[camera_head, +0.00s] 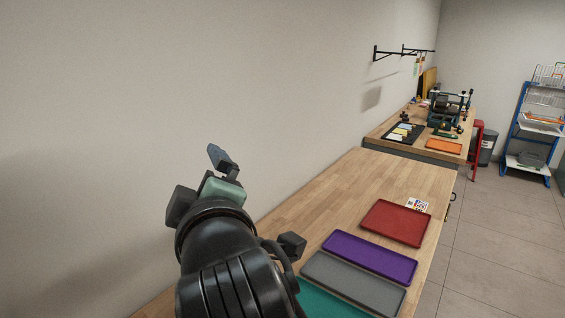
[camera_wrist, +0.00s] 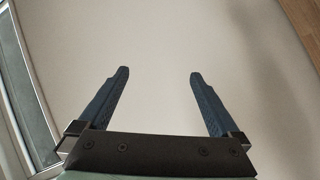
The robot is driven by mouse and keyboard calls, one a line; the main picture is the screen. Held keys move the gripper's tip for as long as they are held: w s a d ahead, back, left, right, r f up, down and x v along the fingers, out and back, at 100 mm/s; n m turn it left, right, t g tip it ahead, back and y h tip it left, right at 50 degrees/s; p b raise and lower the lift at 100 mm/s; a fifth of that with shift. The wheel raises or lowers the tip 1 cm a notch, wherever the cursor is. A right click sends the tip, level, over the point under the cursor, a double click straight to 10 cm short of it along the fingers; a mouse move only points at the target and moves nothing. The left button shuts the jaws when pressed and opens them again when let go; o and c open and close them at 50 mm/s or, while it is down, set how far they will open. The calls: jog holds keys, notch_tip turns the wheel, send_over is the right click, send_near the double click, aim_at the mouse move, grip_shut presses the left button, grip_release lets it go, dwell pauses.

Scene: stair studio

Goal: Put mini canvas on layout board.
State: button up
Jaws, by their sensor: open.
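My gripper (camera_head: 222,160) is raised in front of the wall at the left of the head view, above the near bench. In the wrist view its two blue fingers (camera_wrist: 158,74) are apart with nothing between them. A small white card with coloured patches (camera_head: 418,205) lies on the near bench behind the red tray; I cannot tell if it is the mini canvas. A dark board (camera_head: 392,138) with pale and yellow pieces on it lies on the far bench; it may be the layout board. Both are well away from my gripper.
The near wooden bench (camera_head: 330,190) holds red (camera_head: 397,222), purple (camera_head: 370,256), grey (camera_head: 352,283) and teal (camera_head: 335,302) trays along its front edge. The far bench holds an orange tray (camera_head: 444,146) and dark equipment (camera_head: 450,105). Open floor (camera_head: 500,240) lies to the right.

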jog(key=s+d+r+m+t+h, duration=0.2)
jog(key=s+d+r+m+t, duration=0.1)
jog(key=r, duration=0.4)
jog(key=s+d+r+m+t+h, duration=0.2)
jog(key=s+d+r+m+t, duration=0.2)
jog(key=s+r+m+t, duration=0.1)
jog(key=s+d+r+m+t+h, duration=0.1)
jog(key=s+d+r+m+t, duration=0.3)
jog(key=s+r+m, duration=0.2)
notch_tip(320, 180, up, 4)
jog(key=shift+f+m+h, duration=0.1)
jog(key=shift+m+h, duration=0.3)
jog(key=shift+m, duration=0.6)
